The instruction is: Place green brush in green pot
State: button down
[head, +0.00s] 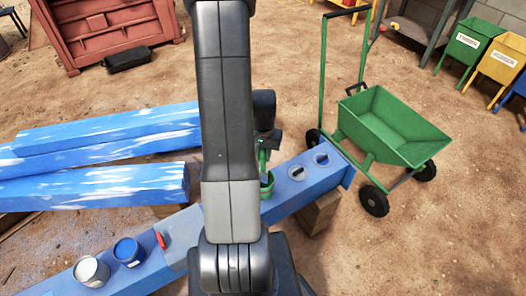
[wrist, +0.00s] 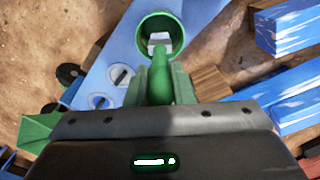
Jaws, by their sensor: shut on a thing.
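My gripper (wrist: 160,82) is shut on the handle of the green brush (wrist: 161,62). The brush points down, with its pale end over the mouth of the green pot (wrist: 144,24). I cannot tell how deep the brush end sits in the pot. In the head view the green pot (head: 267,184) stands on the blue beam, partly hidden by my arm. The green brush (head: 262,160) shows just above it, and most of my gripper is hidden behind my arm.
The blue beam (head: 325,176) also carries a white pot (head: 91,271), a blue pot (head: 129,251), a red object (head: 160,240) and two round fittings near its right end. A green cart (head: 392,122) stands to the right. Blue-and-white beams (head: 95,187) lie at left.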

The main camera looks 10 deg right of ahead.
aim_at(263, 164)
jog(key=shift+f+b, duration=1.6)
jog(key=shift+f, duration=1.1)
jog(key=c, duration=1.2)
grip_release()
jog(key=shift+o, duration=0.2)
jog(key=shift+r, duration=0.15)
notch_tip(263, 164, up, 13)
jog(key=p, duration=0.9)
jog(key=shift+f, duration=0.2)
jog(key=shift+f, duration=0.1)
